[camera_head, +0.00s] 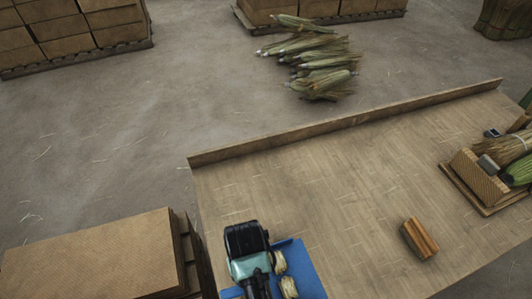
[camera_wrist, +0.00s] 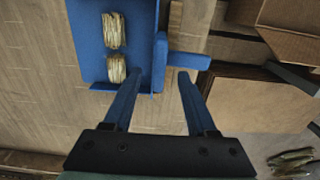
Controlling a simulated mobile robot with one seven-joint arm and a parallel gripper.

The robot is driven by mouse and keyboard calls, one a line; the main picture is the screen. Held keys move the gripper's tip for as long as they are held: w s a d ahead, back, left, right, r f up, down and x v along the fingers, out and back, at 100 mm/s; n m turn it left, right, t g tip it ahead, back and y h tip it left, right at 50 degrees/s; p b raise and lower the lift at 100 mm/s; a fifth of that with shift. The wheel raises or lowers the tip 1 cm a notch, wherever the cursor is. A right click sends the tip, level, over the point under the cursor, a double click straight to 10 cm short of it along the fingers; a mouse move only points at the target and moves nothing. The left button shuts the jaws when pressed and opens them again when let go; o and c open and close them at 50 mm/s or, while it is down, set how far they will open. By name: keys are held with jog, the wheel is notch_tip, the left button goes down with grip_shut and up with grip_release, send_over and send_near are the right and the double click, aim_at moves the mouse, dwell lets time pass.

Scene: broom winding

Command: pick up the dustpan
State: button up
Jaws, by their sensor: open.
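The blue dustpan (camera_head: 308,272) lies on the wooden workbench near its front left, partly hidden by my arm. In the wrist view the dustpan (camera_wrist: 88,40) fills the upper left, with two pale straw bundles (camera_wrist: 115,30) in it. Its short blue handle (camera_wrist: 190,61) sticks out to the right. My gripper (camera_wrist: 160,76) is open and empty, with blue fingers. Its fingertips are close to the handle, one near the pan's edge and the other farther right. I cannot tell whether either touches it. In the head view my fingers are hidden.
On the bench (camera_head: 330,180), a brown wooden block (camera_head: 419,240) lies to the right. A tray (camera_head: 470,190) with straw bundles stands at the right edge. A raised rim (camera_head: 340,122) runs along the back. Stacked cardboard (camera_head: 95,262) stands left of the bench. The bench middle is clear.

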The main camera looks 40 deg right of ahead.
jog(key=shift+f+p, duration=0.55)
jog(key=shift+f, duration=2.2)
grip_shut()
